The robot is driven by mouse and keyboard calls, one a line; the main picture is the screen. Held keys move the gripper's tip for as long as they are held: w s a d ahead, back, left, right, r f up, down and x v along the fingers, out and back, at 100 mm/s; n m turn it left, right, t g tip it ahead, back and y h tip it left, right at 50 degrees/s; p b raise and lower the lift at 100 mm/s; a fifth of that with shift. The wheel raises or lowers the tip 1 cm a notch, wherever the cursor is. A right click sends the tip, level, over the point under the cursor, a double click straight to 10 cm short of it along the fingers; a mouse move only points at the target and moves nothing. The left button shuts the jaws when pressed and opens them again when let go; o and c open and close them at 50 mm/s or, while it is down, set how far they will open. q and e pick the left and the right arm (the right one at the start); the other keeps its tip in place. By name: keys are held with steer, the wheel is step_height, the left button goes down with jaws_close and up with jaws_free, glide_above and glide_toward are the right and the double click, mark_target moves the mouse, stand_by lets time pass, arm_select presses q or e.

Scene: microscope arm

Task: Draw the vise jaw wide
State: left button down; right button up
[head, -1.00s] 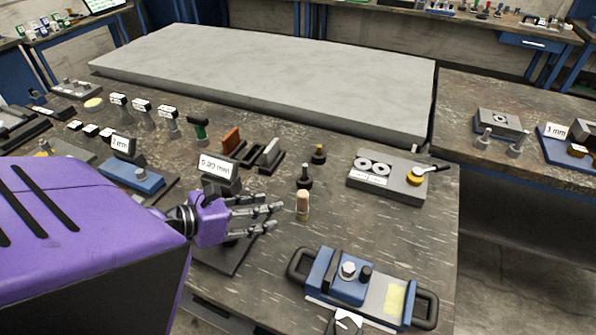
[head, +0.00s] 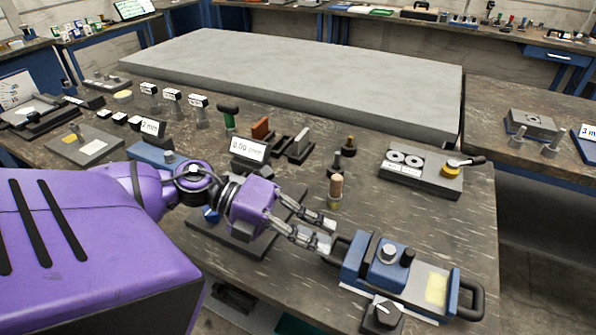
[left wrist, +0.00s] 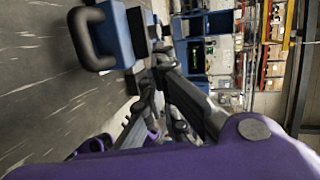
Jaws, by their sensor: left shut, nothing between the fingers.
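A blue fixture with a black handle at each end (head: 375,262) lies at the table's front right; it looks like the vise. It carries a silver knob, a dark knob and a yellow label. My left gripper (head: 325,233) is shut and empty, its fingertips close to the fixture's left handle (head: 335,250). I cannot tell if they touch it. In the left wrist view, a black handle (left wrist: 88,38) and a blue block (left wrist: 118,32) show beside my left fingers (left wrist: 160,90). My right gripper is not in view.
A wooden-topped peg (head: 335,190) stands just behind my left fingers. A dark block with a dial (head: 383,314) sits in front of the fixture. A grey plate with two discs (head: 415,170) lies behind. A large grey slab (head: 300,75) covers the table's back.

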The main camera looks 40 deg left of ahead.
mark_target(379, 271)
arm_select(q)
steer(key=x, duration=0.7)
steer(key=r+x, duration=0.1)
steer(key=x, duration=0.2)
steer(key=shift+w+d+f, duration=0.1)
steer(key=shift+d, duration=0.4)
steer(key=shift+x, duration=0.8)
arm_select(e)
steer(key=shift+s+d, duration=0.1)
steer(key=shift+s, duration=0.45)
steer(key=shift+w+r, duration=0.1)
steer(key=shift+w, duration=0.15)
